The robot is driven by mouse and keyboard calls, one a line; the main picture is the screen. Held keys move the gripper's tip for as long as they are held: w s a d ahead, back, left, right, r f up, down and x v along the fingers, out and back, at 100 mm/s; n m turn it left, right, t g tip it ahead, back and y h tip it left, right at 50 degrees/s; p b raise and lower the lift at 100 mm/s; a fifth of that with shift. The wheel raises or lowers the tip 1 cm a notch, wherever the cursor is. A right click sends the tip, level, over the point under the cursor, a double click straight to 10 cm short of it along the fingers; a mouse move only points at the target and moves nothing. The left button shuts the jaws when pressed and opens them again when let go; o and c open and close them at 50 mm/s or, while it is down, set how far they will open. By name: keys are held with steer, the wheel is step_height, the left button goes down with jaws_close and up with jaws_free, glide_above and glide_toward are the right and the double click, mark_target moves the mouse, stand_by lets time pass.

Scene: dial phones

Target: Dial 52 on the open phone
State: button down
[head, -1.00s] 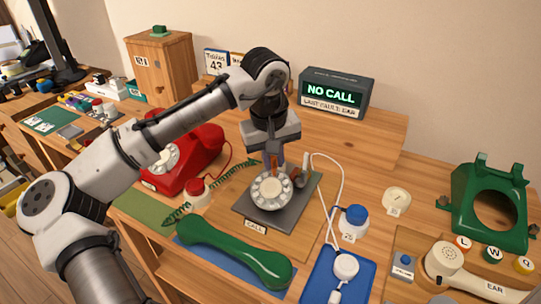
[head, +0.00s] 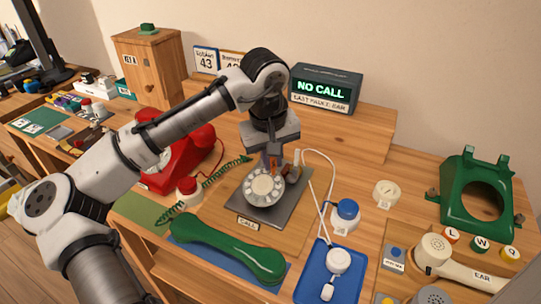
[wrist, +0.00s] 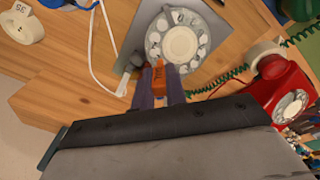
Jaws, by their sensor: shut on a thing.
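The open phone shows as a bare white rotary dial (head: 264,186) with round finger holes on a dark grey plate (head: 284,205) labelled CALL. It also shows in the wrist view (wrist: 180,44). My gripper (head: 270,168) points down at the dial's far edge. In the wrist view my gripper (wrist: 160,72) is shut on a small orange piece (wrist: 160,78) with lettering, held between its two fingers at the dial's rim. I cannot tell whether its tip is in a hole. A display (head: 325,88) reads NO CALL.
A green handset (head: 228,248) lies in front of the plate. A red phone (head: 188,150) stands left, a green shell (head: 478,225) far right. White cables run right of the dial to a blue tray (head: 312,285). A blue-topped button (head: 346,210) stands nearby.

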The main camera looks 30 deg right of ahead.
steer(key=shift+s, duration=0.1)
steer(key=shift+s+d+f, duration=0.1)
steer(key=shift+s, duration=0.4)
steer(key=shift+s+f, duration=0.1)
steer(key=shift+s, duration=0.05)
steer(key=shift+s+f+p, duration=0.15)
steer(key=shift+s+p, duration=0.15)
steer(key=shift+s, duration=0.15)
steer(key=shift+s+a+f, duration=0.25)
steer(key=shift+s+a, duration=0.15)
steer(key=shift+s, duration=0.1)
